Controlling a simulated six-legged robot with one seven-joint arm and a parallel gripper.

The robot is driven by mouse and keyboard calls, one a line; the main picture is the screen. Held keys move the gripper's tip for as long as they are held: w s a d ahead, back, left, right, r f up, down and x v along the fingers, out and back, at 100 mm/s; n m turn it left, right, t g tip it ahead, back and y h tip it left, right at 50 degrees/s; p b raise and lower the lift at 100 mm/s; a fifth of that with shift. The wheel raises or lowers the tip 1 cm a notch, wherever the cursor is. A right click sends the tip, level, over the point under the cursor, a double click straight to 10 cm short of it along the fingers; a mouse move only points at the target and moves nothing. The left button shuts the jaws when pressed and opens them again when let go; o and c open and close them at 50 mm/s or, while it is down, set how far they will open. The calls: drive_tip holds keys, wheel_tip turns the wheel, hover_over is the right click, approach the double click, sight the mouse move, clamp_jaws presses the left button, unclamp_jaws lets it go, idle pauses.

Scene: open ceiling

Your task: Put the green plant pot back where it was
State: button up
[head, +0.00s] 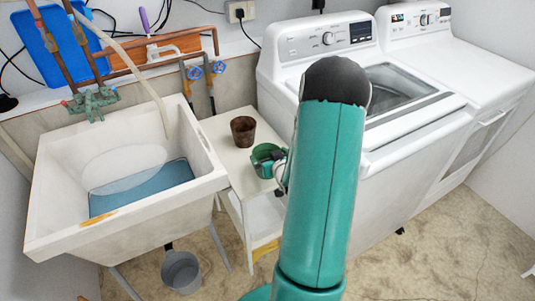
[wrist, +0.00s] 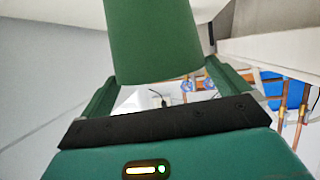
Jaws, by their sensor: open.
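The green plant pot (head: 262,154) is by the right edge of the small white shelf table (head: 226,158) in the head view. My gripper (head: 280,168) is at the pot's right side, and my arm hides part of it. In the wrist view the pot (wrist: 152,38) fills the upper middle, between the fingers of my open gripper (wrist: 160,72). I cannot tell whether the fingers touch it, or whether its base rests on the table.
A brown pot (head: 243,131) stands on the table behind the green one. A white sink (head: 60,190) is on the left, with a grey bucket (head: 181,272) below. A washing machine (head: 405,135) stands close on the right. Some table top in front of the brown pot is bare.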

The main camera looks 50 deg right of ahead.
drive_tip(key=v, duration=0.9)
drive_tip(key=w+a+r+n+g+y, duration=0.25)
drive_tip(key=w+a+r+g, duration=0.2)
drive_tip(key=a+r, duration=1)
drive_tip(key=s+a+r+n+g+y, duration=0.1)
drive_tip(key=s+a+r, duration=0.3)
drive_tip(key=a, duration=0.6)
drive_tip(key=s+a+r+n+g+y, duration=0.1)
drive_tip(key=s+a+r, duration=0.3)
drive_tip(key=s+a, duration=0.4)
drive_tip(key=shift+a+r+n+y, duration=0.2)
drive_tip(key=shift+a+n+y, duration=0.15)
drive_tip(key=shift+a+y, duration=0.55)
